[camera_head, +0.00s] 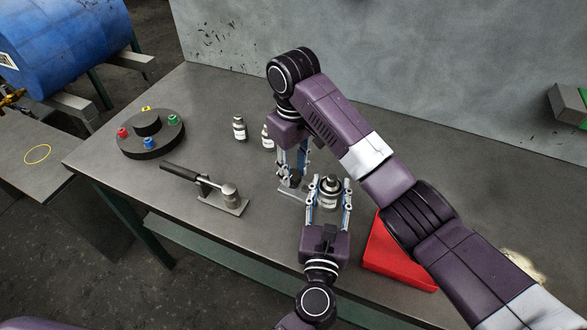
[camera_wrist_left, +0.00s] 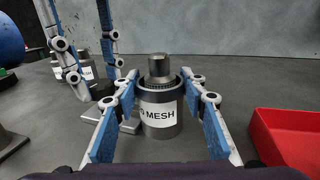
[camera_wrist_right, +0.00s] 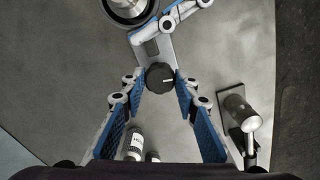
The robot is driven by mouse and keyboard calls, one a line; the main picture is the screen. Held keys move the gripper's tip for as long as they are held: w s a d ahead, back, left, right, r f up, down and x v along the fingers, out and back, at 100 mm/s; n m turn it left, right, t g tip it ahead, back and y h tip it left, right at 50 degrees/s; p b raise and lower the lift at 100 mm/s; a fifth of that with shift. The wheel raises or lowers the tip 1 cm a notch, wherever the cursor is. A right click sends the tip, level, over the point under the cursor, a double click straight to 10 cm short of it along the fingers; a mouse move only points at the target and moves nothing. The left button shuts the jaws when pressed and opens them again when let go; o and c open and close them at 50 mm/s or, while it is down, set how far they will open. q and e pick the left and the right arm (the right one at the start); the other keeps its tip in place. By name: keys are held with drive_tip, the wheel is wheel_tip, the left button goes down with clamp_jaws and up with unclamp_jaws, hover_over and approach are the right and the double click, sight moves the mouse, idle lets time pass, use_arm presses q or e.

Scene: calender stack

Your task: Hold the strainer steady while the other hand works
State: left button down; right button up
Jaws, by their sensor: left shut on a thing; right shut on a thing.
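The strainer (camera_head: 330,197) is a steel canister with a dark top and a white label reading "MESH" in the left wrist view (camera_wrist_left: 158,114). It stands upright on the table. My left gripper (camera_head: 330,186) is shut on it, one finger on each side. My right gripper (camera_head: 292,182) points down just left of the strainer. In the right wrist view it is shut on a round black knob (camera_wrist_right: 160,77) with a white mark, over a grey metal plate (camera_wrist_right: 152,48).
A red tray (camera_head: 385,262) lies right of the strainer, under my right arm. A black-handled metal tool (camera_head: 222,203) lies left. Two small labelled bottles (camera_head: 239,129) stand behind. A round black base (camera_head: 150,140) with coloured knobs is far left. The table's front left is clear.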

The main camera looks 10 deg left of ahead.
use_arm(q)
drive_tip(key=shift+f, duration=0.1)
use_arm(e)
drive_tip(key=m, duration=0.3)
drive_tip(key=shift+a+r+m, duration=0.1)
drive_tip(key=shift+m, duration=0.3)
drive_tip(key=m, duration=0.3)
drive_tip(key=shift+w+m, duration=0.1)
drive_tip(key=shift+m, duration=0.2)
drive_tip(key=m, duration=1)
drive_tip(key=shift+m, duration=2)
drive_tip(key=o, duration=1.1)
drive_tip(key=shift+o, duration=0.2)
